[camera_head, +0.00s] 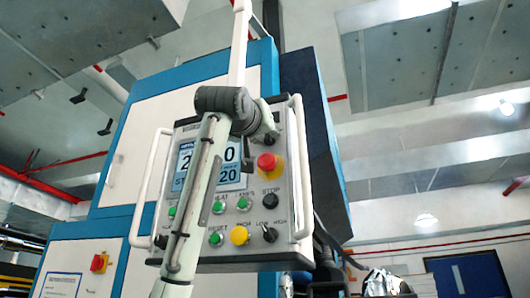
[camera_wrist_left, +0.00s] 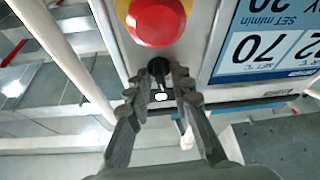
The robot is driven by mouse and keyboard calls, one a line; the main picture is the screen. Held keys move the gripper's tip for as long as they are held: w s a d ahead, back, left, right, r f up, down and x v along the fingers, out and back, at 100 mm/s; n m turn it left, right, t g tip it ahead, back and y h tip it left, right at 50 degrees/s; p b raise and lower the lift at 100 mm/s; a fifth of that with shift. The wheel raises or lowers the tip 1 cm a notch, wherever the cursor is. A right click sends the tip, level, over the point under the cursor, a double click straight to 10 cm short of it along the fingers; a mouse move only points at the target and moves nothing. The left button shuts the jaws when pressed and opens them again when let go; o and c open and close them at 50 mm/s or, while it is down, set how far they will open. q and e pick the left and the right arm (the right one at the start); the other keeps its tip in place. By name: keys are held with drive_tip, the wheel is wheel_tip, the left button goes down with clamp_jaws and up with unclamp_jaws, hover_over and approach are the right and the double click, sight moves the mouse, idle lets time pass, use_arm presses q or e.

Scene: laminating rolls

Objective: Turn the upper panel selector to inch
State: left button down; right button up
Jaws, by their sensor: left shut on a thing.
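The control panel (camera_head: 222,258) hangs on a white post, with a lit screen (camera_head: 230,164) and several buttons. The upper selector, a small black knob, sits at the panel's top right above the red emergency stop (camera_head: 267,163); in the head view my gripper largely covers it. In the left wrist view the knob (camera_wrist_left: 157,65) shows upside down, beyond the red stop (camera_wrist_left: 155,22). My left gripper (camera_head: 267,134) is shut on it, with both fingertips (camera_wrist_left: 166,77) at its sides. The selector's position and labels cannot be read. My right gripper is not in view.
My left arm crosses the panel's front, hiding part of the screen and lower buttons. White handles (camera_head: 301,170) run along both panel sides. A black STOP button (camera_head: 270,200), a yellow button (camera_head: 239,235) and a black LOW/HIGH selector (camera_head: 269,234) lie below. A blue-and-white machine (camera_head: 118,170) stands behind.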

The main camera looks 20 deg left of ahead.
use_arm(q)
drive_tip(key=n+y, duration=0.1)
drive_tip(key=n, duration=0.2)
drive_tip(key=shift+d+y, duration=0.15)
drive_tip(key=shift+y, duration=0.15)
drive_tip(key=shift+n+g+y, duration=0.3)
drive_tip(key=shift+n+y, duration=0.2)
drive_tip(key=shift+n, duration=0.9)
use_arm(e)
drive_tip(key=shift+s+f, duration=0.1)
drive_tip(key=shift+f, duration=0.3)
use_arm(q)
drive_tip(key=shift+n, duration=0.3)
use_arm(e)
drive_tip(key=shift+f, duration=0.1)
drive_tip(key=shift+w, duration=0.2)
use_arm(q)
drive_tip(key=c, duration=1.6)
unclamp_jaws()
drive_tip(key=shift+c, duration=0.2)
drive_tip(key=v, duration=1.2)
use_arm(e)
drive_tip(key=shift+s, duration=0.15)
